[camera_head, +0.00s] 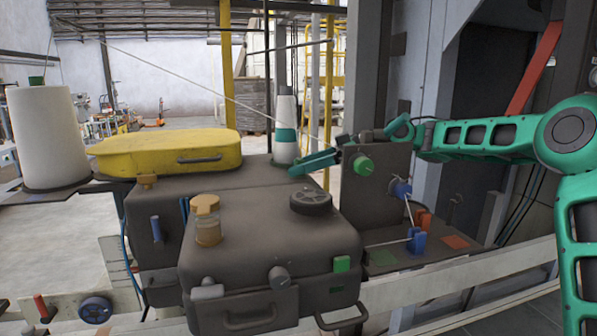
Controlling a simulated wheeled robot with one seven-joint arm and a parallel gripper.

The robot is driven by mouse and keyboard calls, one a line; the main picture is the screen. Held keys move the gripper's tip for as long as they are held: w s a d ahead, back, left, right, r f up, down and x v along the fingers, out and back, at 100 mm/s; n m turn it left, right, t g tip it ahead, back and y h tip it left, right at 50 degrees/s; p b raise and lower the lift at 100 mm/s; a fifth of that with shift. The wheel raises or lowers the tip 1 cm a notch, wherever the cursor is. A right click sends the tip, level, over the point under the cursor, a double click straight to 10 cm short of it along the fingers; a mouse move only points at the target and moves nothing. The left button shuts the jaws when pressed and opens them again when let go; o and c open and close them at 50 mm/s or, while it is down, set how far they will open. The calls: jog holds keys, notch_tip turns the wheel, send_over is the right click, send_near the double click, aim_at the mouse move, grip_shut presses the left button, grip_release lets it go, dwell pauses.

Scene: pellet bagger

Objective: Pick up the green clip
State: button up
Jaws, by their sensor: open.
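A small bright green block (342,264), which looks like the green clip, sits at the right front edge of the dark grey machine body (270,240), above a curved handle. My gripper (303,166), with teal parts, reaches in from the right and hangs over the back of the machine, beside the white cone with a teal band. It is open and appears empty, well above and behind the green block. Its fingertips are small and partly unclear at this distance.
A black wheel (311,202) and amber jar (207,220) stand on the machine top.

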aim_at(299, 159)
jog(key=shift+a+f, duration=0.2)
jog(key=shift+a, duration=0.35)
jog(key=shift+c, duration=0.6)
grip_shut()
jog(key=shift+r, duration=0.15)
jog(key=shift+r, duration=0.65)
notch_tip(299, 159, up, 2)
jog(key=shift+r, duration=0.15)
jog(key=s+a+r, duration=0.7)
jog(key=s+a, duration=0.1)
jog(key=shift+s, duration=0.25)
